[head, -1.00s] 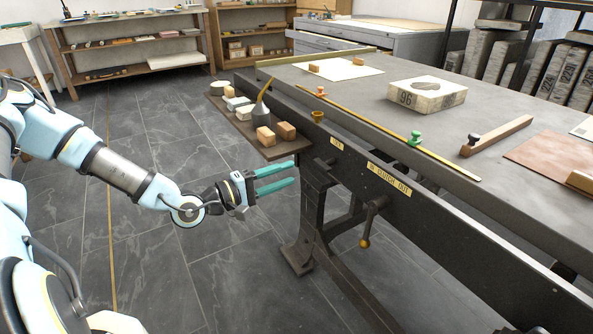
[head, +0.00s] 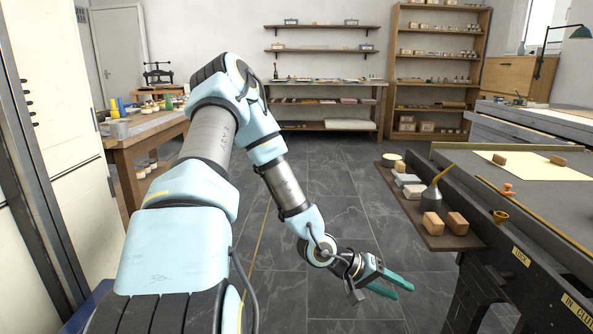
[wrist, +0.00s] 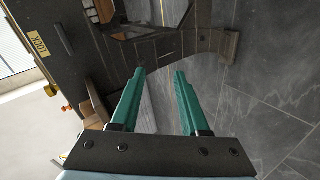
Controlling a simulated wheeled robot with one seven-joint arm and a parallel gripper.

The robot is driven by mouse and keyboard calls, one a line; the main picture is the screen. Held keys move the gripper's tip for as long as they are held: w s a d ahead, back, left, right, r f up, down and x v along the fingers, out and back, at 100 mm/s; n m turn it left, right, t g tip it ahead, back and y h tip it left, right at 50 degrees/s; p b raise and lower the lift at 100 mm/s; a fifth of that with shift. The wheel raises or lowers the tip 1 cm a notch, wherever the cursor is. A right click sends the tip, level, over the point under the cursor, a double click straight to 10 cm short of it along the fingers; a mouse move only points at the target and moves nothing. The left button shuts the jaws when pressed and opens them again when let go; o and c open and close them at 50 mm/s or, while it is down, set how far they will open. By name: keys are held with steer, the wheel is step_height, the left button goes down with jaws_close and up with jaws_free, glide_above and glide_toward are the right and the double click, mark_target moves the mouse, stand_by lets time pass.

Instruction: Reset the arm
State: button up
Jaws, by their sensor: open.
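My gripper (head: 392,285) has two green fingers and hangs over the dark tiled floor, left of the press table, in the head view. In the wrist view my gripper (wrist: 163,72) is open, with its two fingers apart and nothing between them. Behind the fingers are the dark frame of the press table (wrist: 140,45) and grey floor tiles. My arm is bent, reaching forward and then down to the right.
A side shelf (head: 438,240) on the press table (head: 480,240) holds wooden blocks and a grey can with a spout (head: 433,193), close right of my gripper. A wooden workbench (head: 125,155) stands at left. Floor (head: 335,195) ahead is clear.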

steer(key=w+a+t+y, duration=0.1)
steer(key=w+a+y, duration=0.15)
steer(key=a, duration=0.45)
steer(key=w+a+t+y, duration=0.1)
steer(key=w+a+y, duration=0.1)
steer(key=a+y, duration=0.3)
steer(key=a+r+y, duration=0.2)
steer(key=a+r, duration=0.2)
steer(key=a, duration=0.3)
steer(key=a+r+y, duration=0.1)
steer(key=a+r, duration=0.4)
steer(key=a, duration=0.3)
steer(key=s+a+r+n+p, duration=0.1)
steer(key=s+a+r+n, duration=0.1)
steer(key=s+a+r, duration=0.35)
steer(key=w+d+p+v, duration=0.1)
steer(key=w+p+v, duration=0.1)
steer(key=p+v, duration=0.8)
steer(key=w+d+r+p+v, duration=0.1)
steer(key=w+d+p+v, duration=0.1)
steer(key=p+v, duration=0.8)
steer(key=shift+s+r+g, duration=0.3)
steer(key=shift+s+r, duration=0.05)
steer(key=shift+s, duration=0.05)
